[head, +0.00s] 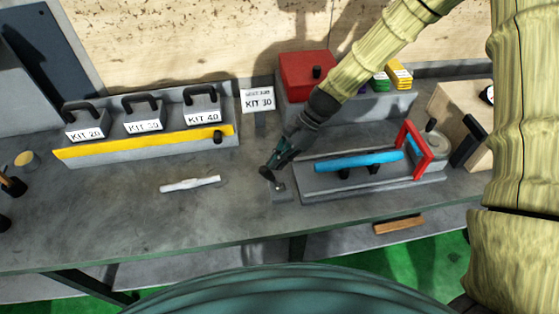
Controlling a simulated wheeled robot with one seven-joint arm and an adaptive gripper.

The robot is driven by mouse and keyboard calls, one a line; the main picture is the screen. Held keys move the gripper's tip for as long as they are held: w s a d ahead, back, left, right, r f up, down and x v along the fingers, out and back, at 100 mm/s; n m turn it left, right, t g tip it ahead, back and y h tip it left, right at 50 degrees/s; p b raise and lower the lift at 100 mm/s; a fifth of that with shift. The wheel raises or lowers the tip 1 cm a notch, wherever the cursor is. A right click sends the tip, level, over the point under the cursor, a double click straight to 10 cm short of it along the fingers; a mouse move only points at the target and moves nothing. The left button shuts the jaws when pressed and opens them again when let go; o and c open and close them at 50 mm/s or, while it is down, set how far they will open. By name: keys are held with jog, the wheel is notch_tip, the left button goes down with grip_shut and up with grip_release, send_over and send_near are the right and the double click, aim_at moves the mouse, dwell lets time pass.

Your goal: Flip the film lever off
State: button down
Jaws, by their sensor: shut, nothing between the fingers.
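A small grey block with a short dark lever (279,187) stands on the bench in front of my gripper, left of a grey fixture. I take this to be the film lever; no label on it can be read. My gripper (268,170) is shut and empty. It points down and to the left, with its tips at or just above the top of the lever. I cannot tell whether they touch. The gripper partly covers the lever, so its exact tilt is unclear.
The fixture (312,190) right of the lever carries a blue bar (358,160) and a red handle (413,149). A rack with a yellow bar (140,147) holds kit boxes at left. A red box (305,76) stands behind.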

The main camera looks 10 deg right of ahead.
dwell(0.3)
jog(key=w+d+r+p, duration=0.2)
jog(key=d+r+p, duration=0.1)
jog(key=r+p, duration=0.4)
notch_tip(320, 180, up, 2)
jog(key=shift+w+r+p, duration=0.15)
jog(key=shift+p, duration=0.2)
dwell(0.5)
